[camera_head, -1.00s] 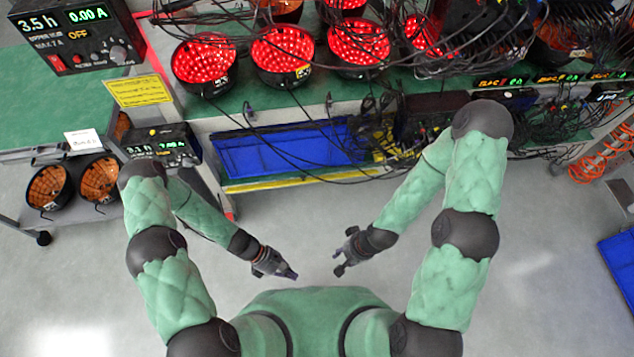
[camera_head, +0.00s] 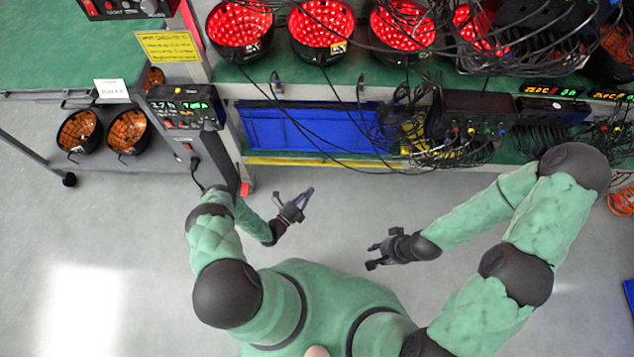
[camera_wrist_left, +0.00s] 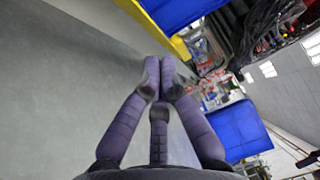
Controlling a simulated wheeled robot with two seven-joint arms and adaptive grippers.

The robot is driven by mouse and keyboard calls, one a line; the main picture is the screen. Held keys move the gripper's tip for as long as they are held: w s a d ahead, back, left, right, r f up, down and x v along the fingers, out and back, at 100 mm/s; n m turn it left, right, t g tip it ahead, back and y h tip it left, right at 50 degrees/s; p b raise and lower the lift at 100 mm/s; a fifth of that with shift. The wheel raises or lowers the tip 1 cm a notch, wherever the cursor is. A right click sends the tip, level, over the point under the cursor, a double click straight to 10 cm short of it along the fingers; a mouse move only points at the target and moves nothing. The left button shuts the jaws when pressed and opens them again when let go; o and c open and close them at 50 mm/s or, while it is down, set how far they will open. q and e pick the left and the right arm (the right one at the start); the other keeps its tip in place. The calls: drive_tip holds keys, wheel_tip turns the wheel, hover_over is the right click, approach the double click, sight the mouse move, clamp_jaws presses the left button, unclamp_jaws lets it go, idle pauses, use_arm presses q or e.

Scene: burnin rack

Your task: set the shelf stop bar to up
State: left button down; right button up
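A yellow bar (camera_head: 290,160) runs along the front of the lower rack shelf, below the blue bin; it looks like the stop bar, though I cannot be sure. It seems to lie low along the shelf edge. A yellow strip also shows in the left wrist view (camera_wrist_left: 180,46). My left gripper (camera_head: 309,191) is in front of the rack, apart from the bar. In the left wrist view its fingertips (camera_wrist_left: 160,66) are together with nothing between them. My right gripper (camera_head: 369,256) is in free space further from the rack, its fingers apart and empty.
A blue bin (camera_head: 300,129) sits on the lower shelf, with black cables hanging over it. Red-lit lamps (camera_head: 320,25) stand on the shelf above. A rack post with a power supply (camera_head: 185,108) stands left of the bin. The grey floor (camera_head: 330,220) before the rack is clear.

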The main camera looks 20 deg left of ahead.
sight(324, 159)
use_arm(q)
drive_tip(key=w+a+b+x, duration=0.1)
drive_tip(key=a+b+x, duration=0.1)
drive_tip(key=x, duration=0.9)
drive_tip(key=shift+w+a+b, duration=0.15)
drive_tip(key=shift+w+b, duration=0.2)
drive_tip(key=shift+b, duration=0.25)
drive_tip(key=shift+r+p, duration=0.25)
drive_tip(key=shift+p, duration=0.1)
